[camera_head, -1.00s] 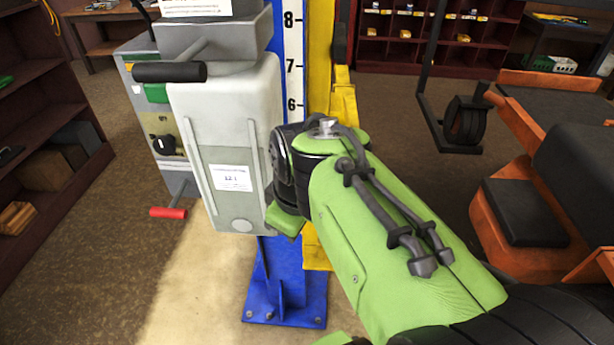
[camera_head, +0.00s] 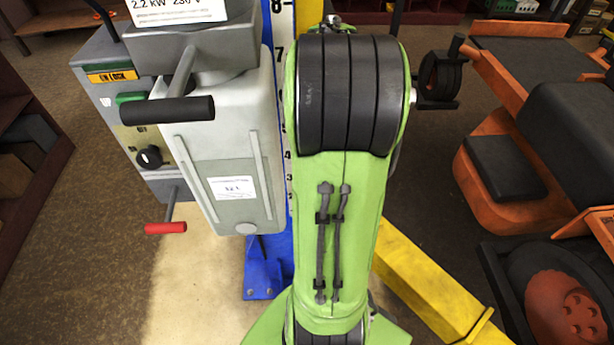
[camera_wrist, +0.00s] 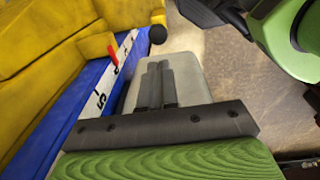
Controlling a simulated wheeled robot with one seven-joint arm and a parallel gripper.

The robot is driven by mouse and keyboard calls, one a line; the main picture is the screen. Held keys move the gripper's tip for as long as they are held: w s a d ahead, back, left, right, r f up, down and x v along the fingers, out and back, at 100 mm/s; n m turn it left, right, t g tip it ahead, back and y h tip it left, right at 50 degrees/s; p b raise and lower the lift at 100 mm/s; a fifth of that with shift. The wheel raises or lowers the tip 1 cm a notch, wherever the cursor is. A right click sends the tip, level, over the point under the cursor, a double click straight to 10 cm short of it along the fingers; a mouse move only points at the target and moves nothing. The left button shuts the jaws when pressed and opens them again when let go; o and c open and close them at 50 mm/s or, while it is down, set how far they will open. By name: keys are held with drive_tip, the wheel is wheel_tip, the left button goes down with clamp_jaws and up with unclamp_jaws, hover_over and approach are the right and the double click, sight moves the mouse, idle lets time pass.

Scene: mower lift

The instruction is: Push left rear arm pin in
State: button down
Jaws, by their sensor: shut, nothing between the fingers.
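My gripper (camera_wrist: 155,82) is shut and empty in the wrist view, its two dark fingers side by side in front of the grey tank. In the head view my green arm hides it. A yellow lift arm (camera_head: 440,290) runs low to the right of the blue post (camera_head: 262,275), partly behind my arm. I cannot make out the left rear arm pin in either view. The wrist view shows the blue post (camera_wrist: 52,130) with its number scale, yellow parts (camera_wrist: 50,50) and a small black knob (camera_wrist: 157,35) beyond the fingertips.
A grey tank (camera_head: 225,150) with a black handle (camera_head: 168,110) stands left of the post. A control box (camera_head: 125,110) with a red-gripped lever (camera_head: 166,228) is beside it. An orange and black mower (camera_head: 510,180) fills the right. Brown floor is open at lower left.

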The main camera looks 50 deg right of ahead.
drive_tip(key=f, duration=0.4)
drive_tip(key=f+b, duration=0.1)
drive_tip(key=f, duration=0.4)
drive_tip(key=w+f, duration=0.1)
drive_tip(key=f, duration=0.4)
drive_tip(key=shift+f+b, duration=0.1)
drive_tip(key=shift+b, duration=0.25)
drive_tip(key=shift+w, duration=0.1)
